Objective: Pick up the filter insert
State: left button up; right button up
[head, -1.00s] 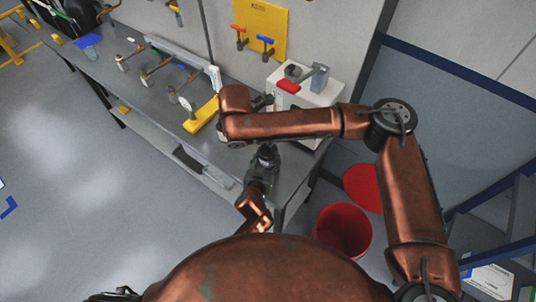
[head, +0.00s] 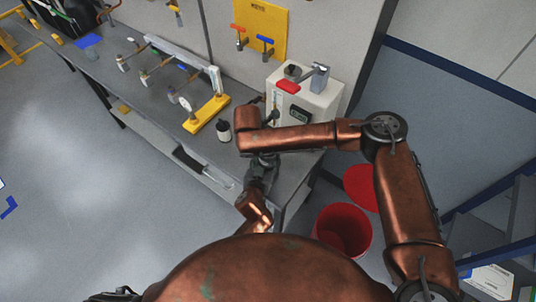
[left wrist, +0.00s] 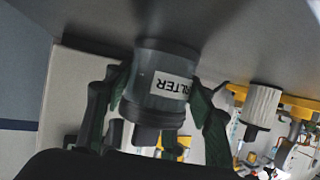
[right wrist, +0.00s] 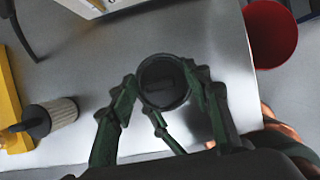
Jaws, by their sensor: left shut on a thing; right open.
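The filter insert (head: 223,131), a pale pleated cylinder with a dark cap, stands on the bench beside a yellow base. It also shows in the left wrist view (left wrist: 262,105) and the right wrist view (right wrist: 50,116). No gripper touches it. My left gripper (left wrist: 165,100) is shut on a dark grey filter housing (left wrist: 152,72) with a white label. From above, the housing shows a round dark opening (right wrist: 163,80). My right gripper (right wrist: 165,100) is open, pointing down over the housing. In the head view its fingers are hidden behind my right wrist.
A yellow-based fixture (head: 206,114) stands left of the insert. A pale box with a red-handled part (head: 310,95) stands at the back right. A red bin (head: 343,230) is on the floor beyond the bench end. Bench (head: 150,95) space in front of the insert is clear.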

jog(key=shift+c, duration=0.3)
grip_shut()
dwell(0.3)
notch_tip(320, 180, up, 10)
dwell(0.6)
pick_arm(q)
jog(key=o, duration=1.3)
